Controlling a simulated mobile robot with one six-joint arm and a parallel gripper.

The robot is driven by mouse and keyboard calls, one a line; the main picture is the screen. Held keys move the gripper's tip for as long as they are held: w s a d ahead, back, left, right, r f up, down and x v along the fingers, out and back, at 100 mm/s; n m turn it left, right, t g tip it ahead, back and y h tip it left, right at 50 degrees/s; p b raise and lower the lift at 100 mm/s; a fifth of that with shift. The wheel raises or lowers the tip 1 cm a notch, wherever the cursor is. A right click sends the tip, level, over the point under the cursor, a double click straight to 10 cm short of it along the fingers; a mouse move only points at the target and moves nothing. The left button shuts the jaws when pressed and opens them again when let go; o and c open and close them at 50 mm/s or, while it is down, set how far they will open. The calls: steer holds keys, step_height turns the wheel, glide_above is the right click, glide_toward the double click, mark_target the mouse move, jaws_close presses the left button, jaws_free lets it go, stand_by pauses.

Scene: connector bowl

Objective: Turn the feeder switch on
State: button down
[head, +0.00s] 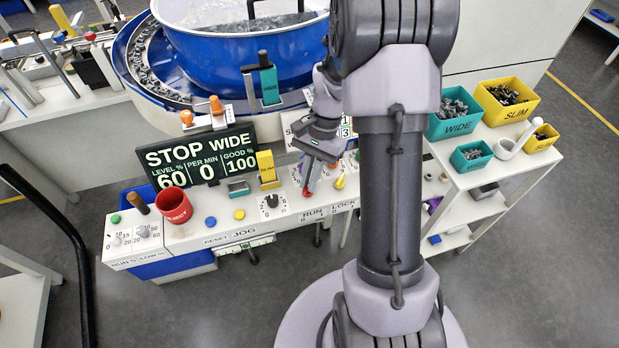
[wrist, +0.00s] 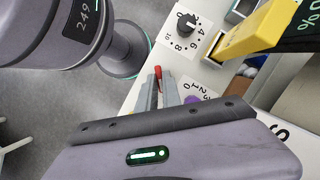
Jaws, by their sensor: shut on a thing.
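A white control panel (head: 200,232) runs along the front of the blue bowl feeder (head: 260,55). My gripper (head: 308,185) reaches down to the panel behind the RUN label. It is shut on a small red switch lever (wrist: 158,72), held between the fingertips (wrist: 162,88) in the wrist view. The lever's base and any on or off marks are hidden by the fingers. No readable label names it as the feeder switch. The display (head: 195,162) reads STOP WIDE, level 60, per min 0, good 100.
A black dial (head: 271,201) sits left of my gripper, and a yellow block (head: 266,166) stands behind the dial. A red REJECT cup (head: 174,205) is farther left. Teal WIDE (head: 455,126) and yellow SLIM (head: 512,115) bins stand on the right table.

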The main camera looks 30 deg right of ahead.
steer(key=m, duration=0.2)
steer(key=m+t, duration=0.1)
steer(key=m, duration=0.1)
steer(key=shift+s+t+b, duration=0.15)
steer(key=shift+t+b, duration=0.15)
steer(key=m+t, duration=0.1)
steer(key=m, duration=0.1)
steer(key=m+b, duration=0.1)
steer(key=m, duration=0.1)
steer(key=shift+s+m+t, duration=0.2)
steer(key=shift+m+t, duration=0.1)
steer(key=shift+t, duration=0.1)
steer(key=m, duration=0.2)
steer(key=m+t, duration=0.1)
steer(key=m, duration=0.1)
steer(key=shift+s+a+t+h+b, duration=0.1)
steer(key=shift+s+t+h+b, duration=0.05)
steer(key=shift+t+h+b, duration=0.2)
steer(key=shift+s+a+m+t+h, duration=0.1)
steer(key=shift+m+t+h, duration=0.2)
steer(key=shift+m, duration=0.85)
steer(key=shift+m+t+h, duration=0.15)
steer(key=shift+m+h, duration=0.2)
steer(key=shift+m, duration=0.8)
steer(key=c, duration=1.5)
jaws_free()
